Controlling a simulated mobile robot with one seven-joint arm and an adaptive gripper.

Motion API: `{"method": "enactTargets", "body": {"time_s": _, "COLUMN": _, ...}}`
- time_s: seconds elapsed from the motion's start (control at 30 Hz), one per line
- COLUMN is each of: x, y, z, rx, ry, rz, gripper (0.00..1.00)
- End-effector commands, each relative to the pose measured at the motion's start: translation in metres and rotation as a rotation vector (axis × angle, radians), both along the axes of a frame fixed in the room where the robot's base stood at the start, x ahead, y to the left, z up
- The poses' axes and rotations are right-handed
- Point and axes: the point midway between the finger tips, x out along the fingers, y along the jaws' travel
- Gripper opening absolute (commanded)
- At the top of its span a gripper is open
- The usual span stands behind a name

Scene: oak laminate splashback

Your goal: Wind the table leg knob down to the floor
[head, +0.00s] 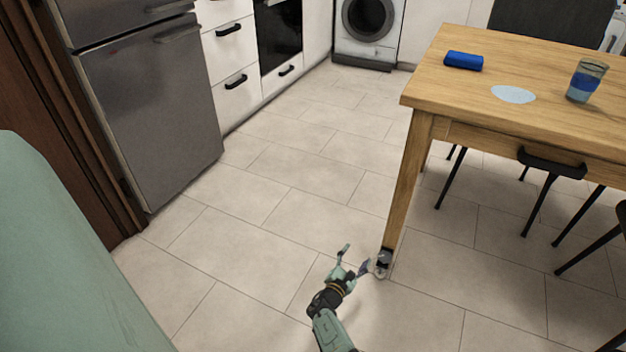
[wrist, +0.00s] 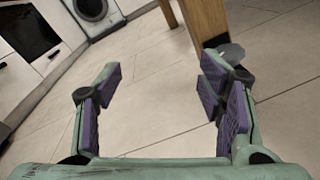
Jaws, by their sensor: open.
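The wooden table (head: 532,108) stands at the right in the head view. Its near leg (head: 407,195) comes down to a dark fitting with a small pale knob (head: 381,268) at the floor. In the wrist view the leg (wrist: 205,20) is at the top right, with the grey disc-like knob (wrist: 226,52) below it, partly hidden by the right finger. My gripper (head: 354,260) is open, low over the floor, just left of the knob. In the wrist view the gap between my fingers (wrist: 165,95) is empty, and the knob lies beyond the right finger, outside the gap. I cannot tell whether that finger touches it.
A blue block (head: 463,61), a pale round mat (head: 513,94) and a glass (head: 587,80) are on the table. Black chair legs (head: 541,204) stand under it. A fridge (head: 158,110) and a washing machine (head: 368,30) are behind. The tiled floor (head: 290,215) left of the leg is clear.

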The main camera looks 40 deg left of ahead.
Motion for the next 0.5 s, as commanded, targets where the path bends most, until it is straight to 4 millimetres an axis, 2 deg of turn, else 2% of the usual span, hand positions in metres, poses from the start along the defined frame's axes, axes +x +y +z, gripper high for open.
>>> {"method": "enactTargets", "body": {"time_s": 0.5, "x": -0.001, "y": 0.081, "z": 0.067, "rx": 0.355, "ry": 0.144, "rz": 0.015, "gripper": 0.62}}
